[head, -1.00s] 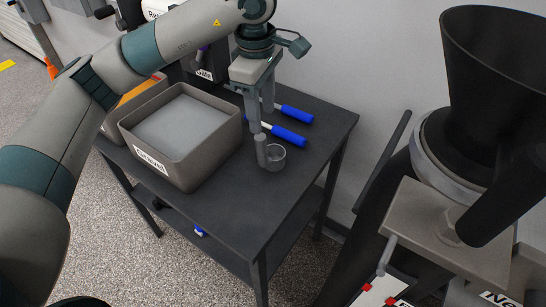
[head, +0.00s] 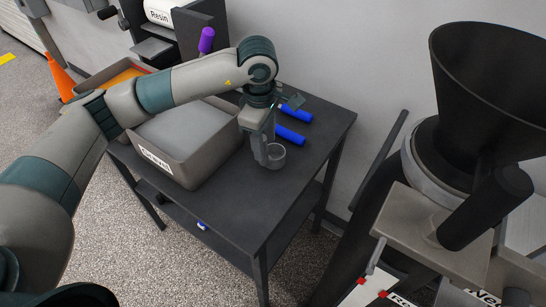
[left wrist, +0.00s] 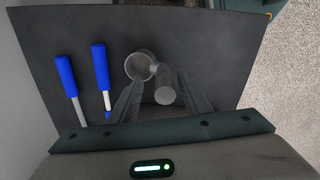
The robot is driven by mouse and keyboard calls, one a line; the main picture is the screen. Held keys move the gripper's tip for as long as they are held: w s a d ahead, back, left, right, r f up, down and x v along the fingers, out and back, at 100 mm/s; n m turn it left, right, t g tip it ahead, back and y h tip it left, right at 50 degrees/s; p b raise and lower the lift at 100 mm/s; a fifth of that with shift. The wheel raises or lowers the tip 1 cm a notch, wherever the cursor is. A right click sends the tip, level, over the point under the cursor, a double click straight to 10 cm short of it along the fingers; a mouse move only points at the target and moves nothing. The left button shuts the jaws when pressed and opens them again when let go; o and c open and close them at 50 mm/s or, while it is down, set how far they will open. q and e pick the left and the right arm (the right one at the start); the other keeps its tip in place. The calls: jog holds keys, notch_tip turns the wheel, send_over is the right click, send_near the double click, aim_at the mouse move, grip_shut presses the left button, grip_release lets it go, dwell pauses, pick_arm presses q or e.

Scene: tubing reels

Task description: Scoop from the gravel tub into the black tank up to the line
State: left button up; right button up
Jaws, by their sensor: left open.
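The gravel tub (head: 188,160), grey-brown with a "Gravel" label, holds pale grey material on the dark table. A small grey scoop cup (head: 275,157) stands on the table to its right. In the left wrist view the scoop cup (left wrist: 139,64) has a thick upright round handle (left wrist: 164,83). My left gripper (head: 263,160) points down over this handle. Its open fingers (left wrist: 163,98) are either side of the handle; I cannot tell contact. A large black funnel-shaped vessel (head: 470,90), perhaps the black tank, stands at the right; no line shows on it.
Two blue-handled tools (head: 290,135) lie behind my left gripper. A tub with orange contents (head: 115,78) sits behind the gravel tub. A "Resin" container (head: 168,14) and purple handle (head: 206,40) are at the back. The table's front right (head: 250,210) is clear.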

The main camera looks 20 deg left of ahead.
aim_at(270, 147)
pick_arm(q)
jog(key=shift+s+a+f+p, duration=0.1)
jog(key=shift+s+f+p, duration=0.05)
jog(key=shift+f+p, duration=0.85)
jog(key=shift+a+f+p, duration=0.1)
jog(key=shift+f+p, duration=0.6)
jog(key=shift+f, duration=0.9)
jog(key=shift+c, duration=0.6)
grip_shut()
